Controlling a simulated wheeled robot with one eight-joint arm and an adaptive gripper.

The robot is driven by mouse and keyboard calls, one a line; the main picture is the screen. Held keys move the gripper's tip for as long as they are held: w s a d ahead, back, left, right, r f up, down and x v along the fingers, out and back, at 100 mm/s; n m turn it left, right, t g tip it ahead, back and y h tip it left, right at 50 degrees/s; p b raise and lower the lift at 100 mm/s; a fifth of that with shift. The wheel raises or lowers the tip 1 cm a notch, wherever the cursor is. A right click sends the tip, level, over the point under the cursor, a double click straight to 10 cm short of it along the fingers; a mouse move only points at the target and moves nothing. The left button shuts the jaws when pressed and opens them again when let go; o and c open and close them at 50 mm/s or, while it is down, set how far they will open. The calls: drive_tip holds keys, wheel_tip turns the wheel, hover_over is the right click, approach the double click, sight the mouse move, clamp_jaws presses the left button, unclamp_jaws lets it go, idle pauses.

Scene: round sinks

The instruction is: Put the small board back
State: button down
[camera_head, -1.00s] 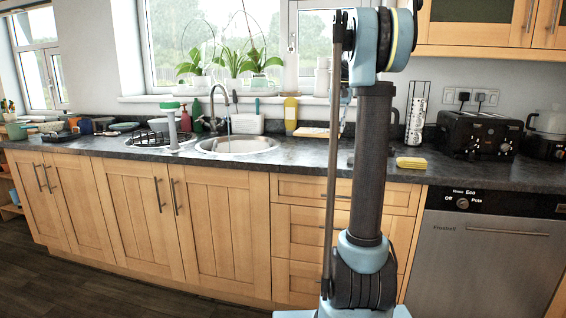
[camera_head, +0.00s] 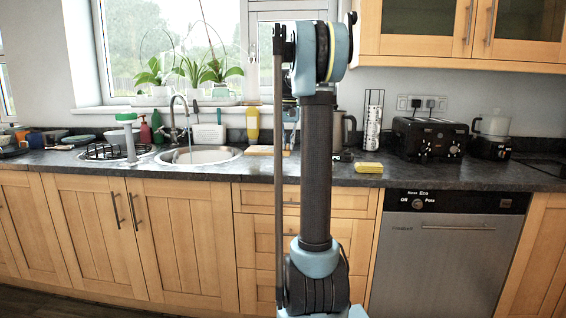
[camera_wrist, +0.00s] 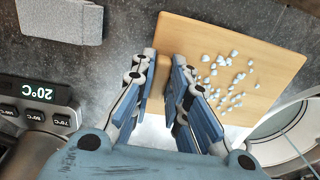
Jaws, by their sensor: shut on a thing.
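The small board (camera_wrist: 270,62) is a pale wooden board with several small white bits on it, seen in the wrist view. It also shows in the head view (camera_head: 260,150) as a light strip on the counter, right of the sink. My gripper (camera_wrist: 161,72) is shut on the near-left edge part of the board, one finger on each side of it. In the head view, my column and arm hide the gripper. Whether the board rests on the counter or is lifted a little, I cannot tell.
The round sink (camera_head: 202,156) lies just beside the board; its rim also shows in the wrist view (camera_wrist: 285,120). A kettle with a display (camera_wrist: 38,92) stands close on the left there. A grey cloth-like block (camera_wrist: 62,18) lies farther back. A yellow sponge (camera_head: 369,168) sits near the counter's front edge.

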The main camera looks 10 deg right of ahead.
drive_tip(key=shift+f, duration=3.1)
drive_tip(key=c, duration=1.6)
unclamp_jaws()
drive_tip(key=shift+o, duration=0.2)
wheel_tip(320, 180, up, 12)
drive_tip(key=shift+s+d+r, duration=0.1)
